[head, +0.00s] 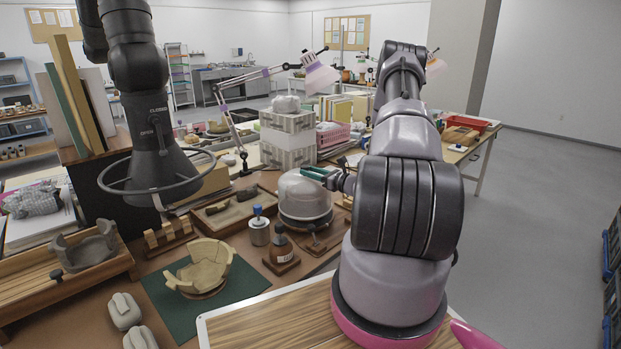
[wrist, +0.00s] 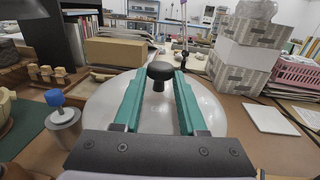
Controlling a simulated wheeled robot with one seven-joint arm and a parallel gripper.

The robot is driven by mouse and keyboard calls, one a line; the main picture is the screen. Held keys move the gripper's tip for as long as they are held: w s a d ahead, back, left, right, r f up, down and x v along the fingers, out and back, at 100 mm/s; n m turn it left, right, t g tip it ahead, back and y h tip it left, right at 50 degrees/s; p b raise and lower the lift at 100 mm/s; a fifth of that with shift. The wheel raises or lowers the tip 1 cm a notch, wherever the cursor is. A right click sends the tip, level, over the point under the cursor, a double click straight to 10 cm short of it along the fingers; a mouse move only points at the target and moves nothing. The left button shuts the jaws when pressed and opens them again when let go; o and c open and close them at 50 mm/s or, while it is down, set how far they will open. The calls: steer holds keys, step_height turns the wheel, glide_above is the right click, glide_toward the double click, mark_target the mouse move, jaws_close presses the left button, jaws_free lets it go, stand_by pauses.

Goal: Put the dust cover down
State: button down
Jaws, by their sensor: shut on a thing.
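The dust cover (head: 303,194) is a pale grey-white dome with a dark band at its lower edge, near the middle of the workbench in the head view. In the wrist view its pale top (wrist: 105,108) spreads under my gripper, and its black knob (wrist: 160,71) stands between the teal fingertips. My gripper (head: 316,173) is shut on the knob from above; it also shows in the wrist view (wrist: 158,76). The cover looks upright and at or close to the bench top. I cannot tell if its rim touches the surface.
A partly rebuilt bowl (head: 203,267) stands on a green mat (head: 250,288) at the front left. A blue-topped jar (head: 259,230) and a brown bottle (head: 281,246) stand close left of the cover. Stacked boxes (head: 287,135) stand behind it.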

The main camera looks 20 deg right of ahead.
steer(key=shift+f, duration=0.9)
steer(key=shift+f, duration=0.55)
steer(key=shift+c, duration=2.3)
jaws_free()
